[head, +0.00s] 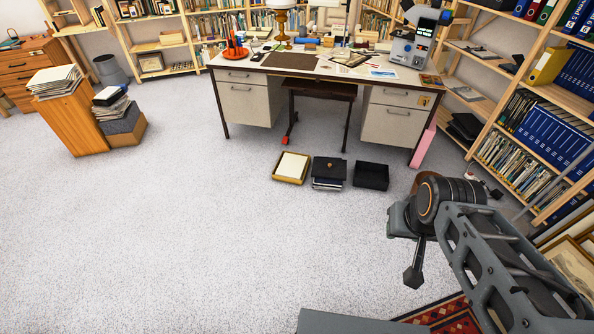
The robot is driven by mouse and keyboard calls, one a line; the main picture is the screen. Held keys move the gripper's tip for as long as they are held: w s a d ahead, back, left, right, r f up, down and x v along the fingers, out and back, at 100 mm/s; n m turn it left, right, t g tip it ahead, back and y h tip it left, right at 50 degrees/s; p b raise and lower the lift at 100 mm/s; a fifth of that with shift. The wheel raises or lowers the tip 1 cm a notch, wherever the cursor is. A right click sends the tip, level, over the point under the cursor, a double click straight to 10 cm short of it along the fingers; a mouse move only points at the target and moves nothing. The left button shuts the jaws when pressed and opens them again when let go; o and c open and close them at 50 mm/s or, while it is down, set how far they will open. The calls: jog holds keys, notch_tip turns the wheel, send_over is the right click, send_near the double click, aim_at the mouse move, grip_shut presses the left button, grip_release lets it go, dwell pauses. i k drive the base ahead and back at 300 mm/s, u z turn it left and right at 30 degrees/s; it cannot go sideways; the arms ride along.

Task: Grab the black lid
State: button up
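A black lid (330,168) with a small knob lies flat on a low stack of papers or a box on the carpet, in front of the desk. It is the middle one of three things in a row. My arm reaches in from the lower right. My gripper (413,277) hangs down at its end, right of the lid and nearer to me, well apart from it. I see the gripper only as a small dark shape, so its fingers cannot be told apart.
A yellow tray with paper (280,178) stands left of the lid, and an open black box (383,176) right of it. The desk (226,77) stands behind. Shelves (541,90) line the right side. The carpet in front and left is clear.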

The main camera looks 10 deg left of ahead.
aim_at(322, 168)
jog(key=u, duration=0.95)
jog(key=i, duration=3.25)
jog(key=z, duration=2.05)
